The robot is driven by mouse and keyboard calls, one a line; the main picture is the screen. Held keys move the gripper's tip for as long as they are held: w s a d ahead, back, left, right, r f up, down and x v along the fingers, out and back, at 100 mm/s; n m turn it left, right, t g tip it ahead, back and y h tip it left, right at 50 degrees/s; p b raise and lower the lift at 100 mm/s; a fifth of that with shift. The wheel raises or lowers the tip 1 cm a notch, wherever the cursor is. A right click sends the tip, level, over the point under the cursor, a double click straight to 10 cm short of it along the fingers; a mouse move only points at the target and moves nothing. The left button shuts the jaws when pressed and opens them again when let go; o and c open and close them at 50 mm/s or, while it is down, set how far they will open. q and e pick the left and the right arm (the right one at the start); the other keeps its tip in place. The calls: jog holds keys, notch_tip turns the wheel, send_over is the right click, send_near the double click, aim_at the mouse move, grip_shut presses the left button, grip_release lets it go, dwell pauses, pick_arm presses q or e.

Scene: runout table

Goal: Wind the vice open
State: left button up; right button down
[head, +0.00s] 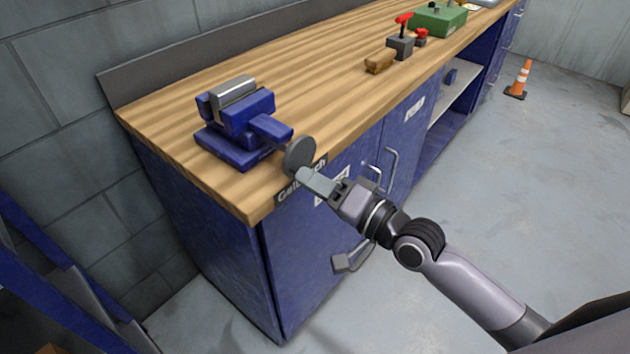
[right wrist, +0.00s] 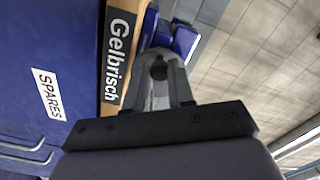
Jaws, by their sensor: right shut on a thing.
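The blue vice (head: 240,125) with grey metal jaws stands on the near left end of the wooden workbench. Its jaws look close together; I cannot tell if there is a gap. A blue slide runs from it towards the bench's front edge and ends at a round grey crank disc (head: 299,154). My right gripper (head: 308,178) is at this disc, just off the front edge, shut on the crank handle, which the fingers mostly hide. The right wrist view shows its fingers (right wrist: 160,75) around a dark part, with blue vice parts (right wrist: 185,40) beyond. My left gripper is not in view.
The workbench (head: 170,112) has blue cabinets below with protruding door handles (head: 391,165). A wooden block (head: 380,61), a red-levered device (head: 401,44) and a green box (head: 438,20) stand farther along. An orange cone (head: 519,80) stands on open floor at right.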

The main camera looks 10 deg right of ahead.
jog(key=shift+w+d+f+n, duration=0.1)
jog(key=shift+f+n, duration=0.05)
jog(key=shift+n, duration=0.4)
jog(key=shift+d+f+n, duration=0.1)
jog(key=shift+n, duration=0.45)
jog(key=shift+w+d+f+n, duration=0.1)
jog(key=shift+f+n, duration=0.1)
jog(key=shift+n, duration=0.7)
jog(key=shift+w+d+f+n, duration=0.1)
jog(key=shift+f+n, duration=0.1)
jog(key=shift+n, duration=0.7)
jog(key=shift+f+n+b, duration=0.1)
jog(key=shift+n+b, duration=0.2)
jog(key=shift+n, duration=0.2)
jog(key=c, duration=1.1)
grip_release()
